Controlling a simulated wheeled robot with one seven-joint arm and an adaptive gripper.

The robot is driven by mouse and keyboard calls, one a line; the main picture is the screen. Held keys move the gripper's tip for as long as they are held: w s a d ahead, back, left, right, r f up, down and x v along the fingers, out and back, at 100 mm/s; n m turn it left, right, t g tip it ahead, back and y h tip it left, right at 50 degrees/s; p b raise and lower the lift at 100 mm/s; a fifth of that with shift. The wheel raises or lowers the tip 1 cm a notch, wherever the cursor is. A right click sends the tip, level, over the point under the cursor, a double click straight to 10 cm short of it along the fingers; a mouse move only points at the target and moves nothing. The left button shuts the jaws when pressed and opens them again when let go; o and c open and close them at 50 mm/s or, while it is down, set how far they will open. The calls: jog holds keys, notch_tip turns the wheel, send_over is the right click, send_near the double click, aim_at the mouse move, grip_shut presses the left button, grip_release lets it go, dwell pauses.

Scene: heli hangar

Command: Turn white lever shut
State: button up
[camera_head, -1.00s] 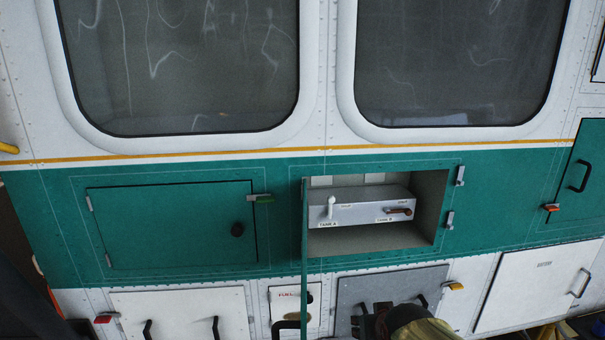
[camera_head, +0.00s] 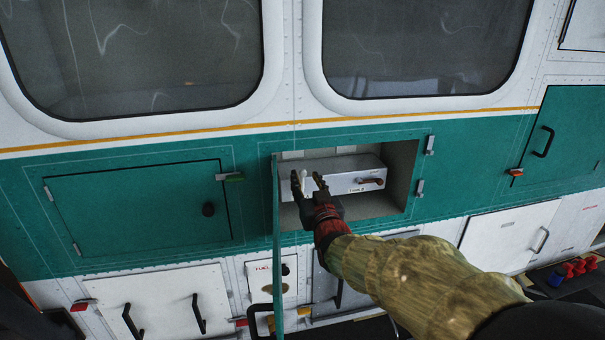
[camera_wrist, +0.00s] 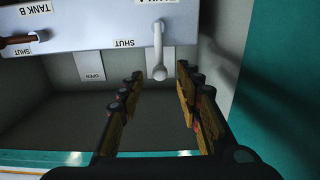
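The white lever (camera_wrist: 158,52) sticks out from the grey valve box (camera_head: 335,180) inside the open compartment, on the Tank A side. In the wrist view its rounded tip lies between my fingertips, with a gap to each finger. In the head view a small pale part of the lever (camera_head: 303,175) shows between my fingers. My gripper (camera_head: 307,178) is open in front of the lever; its two fingers also show in the wrist view (camera_wrist: 160,72). Labels reading "SHUT" (camera_wrist: 124,43) and "OPEN" (camera_wrist: 94,77) appear upside down near the lever.
A dark red-brown lever (camera_head: 372,181) sits on the Tank B side of the box. The open green compartment door (camera_head: 277,230) stands edge-on just left of my gripper. The compartment's inner side wall (camera_head: 400,170) is to the right. Free space lies below the box.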

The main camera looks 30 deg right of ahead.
aim_at(304, 175)
jog(key=shift+x, duration=2.05)
jog(key=c, duration=0.3)
grip_shut()
